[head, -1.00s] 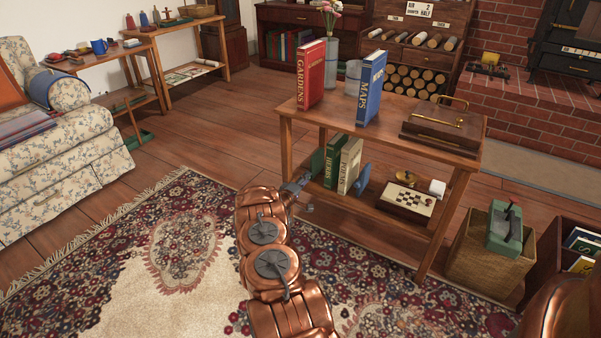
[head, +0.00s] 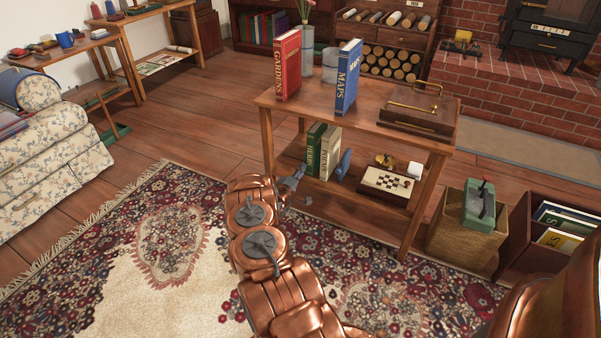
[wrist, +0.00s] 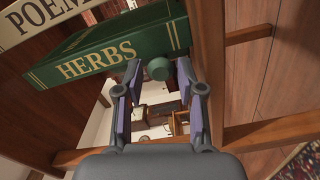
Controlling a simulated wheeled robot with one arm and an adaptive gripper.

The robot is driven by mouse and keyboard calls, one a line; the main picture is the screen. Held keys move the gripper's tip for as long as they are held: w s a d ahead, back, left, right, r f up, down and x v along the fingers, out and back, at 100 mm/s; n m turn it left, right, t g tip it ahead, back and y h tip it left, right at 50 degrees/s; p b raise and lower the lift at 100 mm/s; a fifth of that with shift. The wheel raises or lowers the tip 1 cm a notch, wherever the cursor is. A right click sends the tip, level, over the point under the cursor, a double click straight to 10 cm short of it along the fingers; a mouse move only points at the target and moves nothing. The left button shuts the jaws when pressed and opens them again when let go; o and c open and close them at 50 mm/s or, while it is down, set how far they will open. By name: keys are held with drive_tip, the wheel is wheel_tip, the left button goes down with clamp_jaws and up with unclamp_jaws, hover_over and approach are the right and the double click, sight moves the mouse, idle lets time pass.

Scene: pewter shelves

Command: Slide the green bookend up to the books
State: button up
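The green bookend shows in the wrist view as a round green knob (wrist: 159,68), overlapping the lower edge of the green HERBS book (wrist: 100,62). I see no clear gap between them; the bookend's plate is hard to tell apart from the book. The HERBS book (head: 316,148) and cream POEMS book (head: 330,153) stand upright on the table's lower shelf in the head view. A blue bookend (head: 343,165) is at their right. My gripper (wrist: 159,75) is open, with the knob between its fingertips and gaps on both sides. In the head view my gripper (head: 296,180) is left of the books.
A table leg (wrist: 209,60) stands close right of my fingers in the wrist view. The red GARDENS book (head: 288,65), blue MAPS book (head: 348,78) and a wooden case (head: 420,110) are on the tabletop. A chessboard box (head: 387,186) is right on the lower shelf.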

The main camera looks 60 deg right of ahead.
drive_tip(key=shift+w+a, duration=0.1)
drive_tip(key=s+a, duration=0.1)
drive_tip(key=a, duration=1)
drive_tip(key=shift+s+a, duration=0.25)
drive_tip(key=shift+a, duration=0.15)
idle(0.3)
